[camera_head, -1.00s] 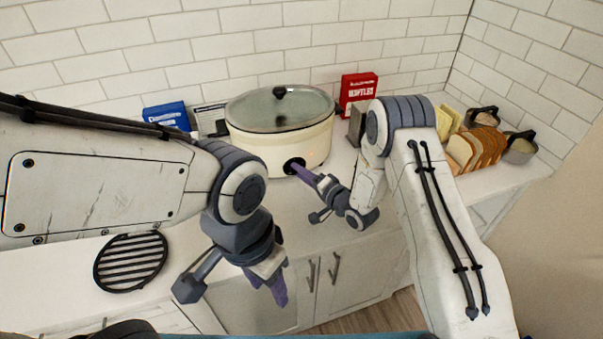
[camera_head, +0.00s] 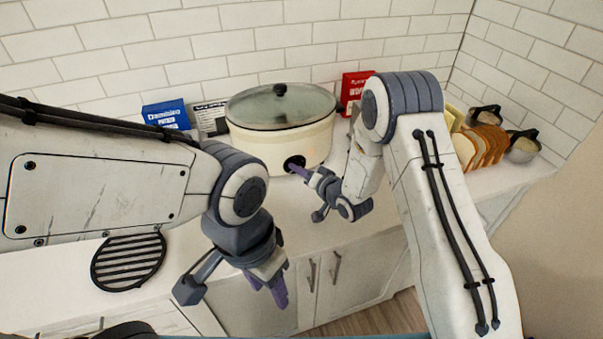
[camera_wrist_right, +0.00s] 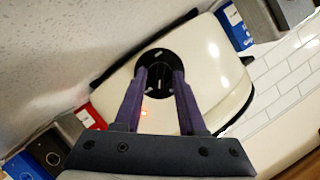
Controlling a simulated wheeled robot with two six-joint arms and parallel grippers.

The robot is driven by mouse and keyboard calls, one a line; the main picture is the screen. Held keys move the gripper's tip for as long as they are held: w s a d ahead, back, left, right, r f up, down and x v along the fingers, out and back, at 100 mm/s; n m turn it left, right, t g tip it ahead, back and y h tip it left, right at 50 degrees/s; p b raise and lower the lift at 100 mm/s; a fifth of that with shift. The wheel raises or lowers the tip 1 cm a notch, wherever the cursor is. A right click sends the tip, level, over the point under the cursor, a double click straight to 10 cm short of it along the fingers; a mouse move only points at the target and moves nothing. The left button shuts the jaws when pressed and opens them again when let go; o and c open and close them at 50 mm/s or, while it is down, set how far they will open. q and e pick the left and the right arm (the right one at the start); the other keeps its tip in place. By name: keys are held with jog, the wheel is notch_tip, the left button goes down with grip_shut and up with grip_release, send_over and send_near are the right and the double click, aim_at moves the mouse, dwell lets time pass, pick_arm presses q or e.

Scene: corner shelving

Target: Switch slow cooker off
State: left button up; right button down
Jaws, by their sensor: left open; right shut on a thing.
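The slow cooker (camera_head: 258,150) is cream with a glass lid and stands on the counter against the tiled wall. Its black round knob (camera_head: 293,163) is on the front face. My right gripper (camera_head: 298,169) reaches the knob. In the right wrist view, the purple fingers of the right gripper (camera_wrist_right: 159,75) are shut on the raised grip of the knob (camera_wrist_right: 157,62). A small orange-red light (camera_wrist_right: 144,113) glows on the cooker beside the knob. My left gripper (camera_head: 267,290) is open and empty, low in front of the cabinets, away from the cooker.
A blue box (camera_head: 166,115) stands left of the cooker and a red box (camera_head: 354,87) right of it. Bread slices (camera_head: 480,147) sit at the far right. A black round grate (camera_head: 128,261) lies on the counter at left.

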jog(key=n+h+b, duration=0.1)
jog(key=n+b, duration=0.1)
jog(key=n+h+b, duration=0.1)
jog(key=shift+s+a+n+h, duration=0.1)
jog(key=shift+a+n+h, duration=0.15)
jog(key=shift+n+h, duration=0.05)
jog(key=shift+n+t+h+b, duration=0.4)
jog(key=shift+n+h+b, duration=0.2)
jog(key=shift+n+b, duration=0.3)
jog(key=shift+a+r, duration=0.1)
jog(key=shift+r, duration=0.05)
jog(key=shift+c, duration=2.4)
grip_release()
jog(key=b+v, duration=0.2)
jog(key=v, duration=0.8)
jog(key=shift+s+r, duration=0.15)
jog(key=shift+s, duration=0.1)
